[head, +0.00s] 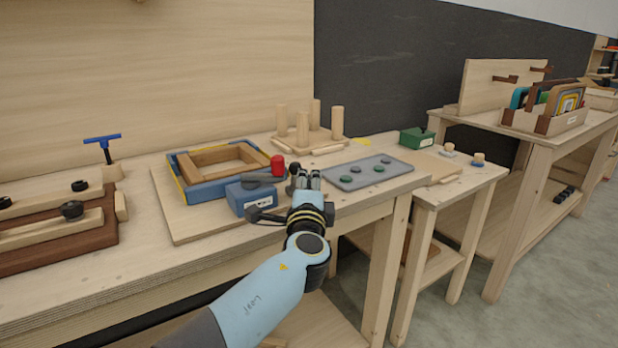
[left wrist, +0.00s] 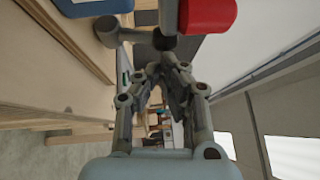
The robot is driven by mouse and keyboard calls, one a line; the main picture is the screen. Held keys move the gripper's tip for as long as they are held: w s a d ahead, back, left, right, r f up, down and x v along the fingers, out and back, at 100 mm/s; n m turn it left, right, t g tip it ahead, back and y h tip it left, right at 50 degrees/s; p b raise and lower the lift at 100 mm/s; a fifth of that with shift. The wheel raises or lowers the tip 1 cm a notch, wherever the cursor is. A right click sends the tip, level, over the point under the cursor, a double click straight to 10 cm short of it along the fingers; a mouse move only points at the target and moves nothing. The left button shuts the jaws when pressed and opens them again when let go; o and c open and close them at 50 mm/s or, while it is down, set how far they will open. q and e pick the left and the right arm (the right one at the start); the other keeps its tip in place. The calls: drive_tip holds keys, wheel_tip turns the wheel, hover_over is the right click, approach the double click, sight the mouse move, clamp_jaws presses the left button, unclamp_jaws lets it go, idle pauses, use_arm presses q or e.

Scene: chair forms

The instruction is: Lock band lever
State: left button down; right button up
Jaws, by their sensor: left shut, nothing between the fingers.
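A blue clamp block (head: 248,196) sits on a wooden board beside a blue and wood frame (head: 212,165). A dark grey lever bar (head: 262,181) lies across its top, and a red grip (head: 277,164) stands at its right end. My left gripper (head: 309,174) is shut and empty, just right of the lever and red grip. In the left wrist view, the red grip (left wrist: 207,15) and a grey rounded part (left wrist: 108,32) are close beyond the shut fingers (left wrist: 164,62). I cannot tell whether the fingers touch the lever. My right gripper is out of view.
A grey tray (head: 340,180) with dark and green discs lies right of my gripper. Wooden pegs (head: 303,127) stand behind. A brown fixture with black knobs (head: 71,210) and a blue T-handle (head: 102,140) are at left. A green box (head: 417,138) is farther right.

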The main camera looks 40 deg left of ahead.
use_arm(q)
drive_tip(key=shift+a+r+n+g+p, duration=0.15)
drive_tip(key=shift+r+n+g+p, duration=0.2)
drive_tip(key=shift+p, duration=0.65)
drive_tip(key=p, duration=0.2)
drive_tip(key=a+r+n+g+h+p, duration=0.1)
drive_tip(key=p, duration=0.2)
drive_tip(key=shift+w+r+g, duration=0.25)
drive_tip(key=shift+w+r, duration=0.05)
drive_tip(key=shift+a+f+g+h+p, duration=0.1)
drive_tip(key=shift+a+g+h+p, duration=0.2)
drive_tip(key=shift+p, duration=0.2)
drive_tip(key=shift+w+a, duration=0.15)
drive_tip(key=shift+a, duration=0.05)
drive_tip(key=shift+a+n, duration=0.1)
drive_tip(key=shift+n, duration=0.15)
